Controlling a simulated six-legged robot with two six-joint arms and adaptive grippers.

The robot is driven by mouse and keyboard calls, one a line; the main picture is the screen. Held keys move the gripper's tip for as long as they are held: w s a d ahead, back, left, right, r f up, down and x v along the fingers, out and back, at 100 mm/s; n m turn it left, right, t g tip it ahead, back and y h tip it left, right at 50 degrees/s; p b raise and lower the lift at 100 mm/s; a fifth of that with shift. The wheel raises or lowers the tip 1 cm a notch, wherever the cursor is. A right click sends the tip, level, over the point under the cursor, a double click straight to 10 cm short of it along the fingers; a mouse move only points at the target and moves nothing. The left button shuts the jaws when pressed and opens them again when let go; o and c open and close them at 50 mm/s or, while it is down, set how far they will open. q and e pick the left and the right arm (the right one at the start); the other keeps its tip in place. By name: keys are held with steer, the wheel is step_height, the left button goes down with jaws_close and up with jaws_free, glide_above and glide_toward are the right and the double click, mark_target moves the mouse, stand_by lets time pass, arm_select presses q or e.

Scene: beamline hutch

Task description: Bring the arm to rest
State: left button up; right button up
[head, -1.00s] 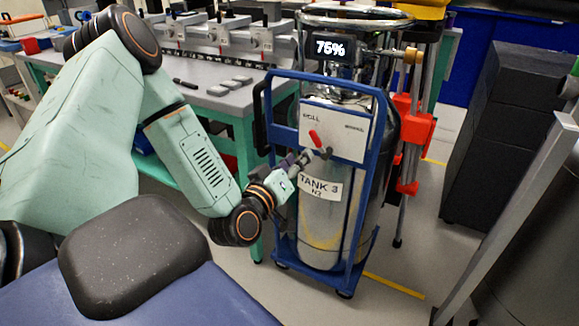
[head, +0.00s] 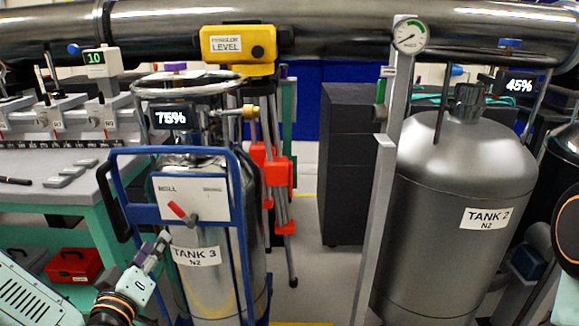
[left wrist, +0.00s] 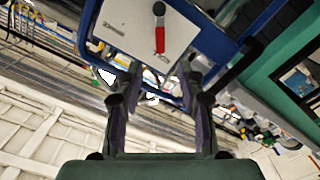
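My left gripper (head: 158,243) is low at the left in the head view, just left of the TANK 3 label (head: 195,256). In the left wrist view its two fingers (left wrist: 158,95) stand apart with nothing held between them. The red lever (head: 177,210) is on the white panel (head: 208,190) of the blue tank cart (head: 243,220), up and to the right of the gripper. The lever (left wrist: 160,38) also shows beyond the fingertips in the left wrist view, apart from them. My right gripper is not in view.
The silver TANK 3 (head: 205,290) stands in the cart. A grey bench (head: 30,165) is at the left. A metal post (head: 378,210) and the grey TANK 2 (head: 450,180) are at the right. Bare floor shows between the cart and post.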

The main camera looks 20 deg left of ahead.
arm_select(q)
steer(key=s+d+f+m+g+h, duration=0.25)
steer(key=d+f+g, duration=0.2)
steer(key=f, duration=0.25)
steer(key=s+d+f+m+g+h, duration=0.1)
steer(key=s+d+f+g+h, duration=0.3)
steer(key=f, duration=0.3)
steer(key=s+d+f+m+g+y+p, duration=0.1)
steer(key=s+d+f+m+g, duration=0.1)
steer(key=s, duration=0.8)
steer(key=s+d+f+m+g+y+p, duration=0.1)
steer(key=s+d+f+m+g, duration=0.2)
steer(key=s, duration=0.7)
step_height(320, 180, down, 4)
steer(key=d+g, duration=0.2)
steer(key=g, duration=0.2)
steer(key=shift+d+r+m, duration=0.2)
steer(key=shift+d+m, duration=0.1)
steer(key=shift+m, duration=0.05)
steer(key=shift+s, duration=0.1)
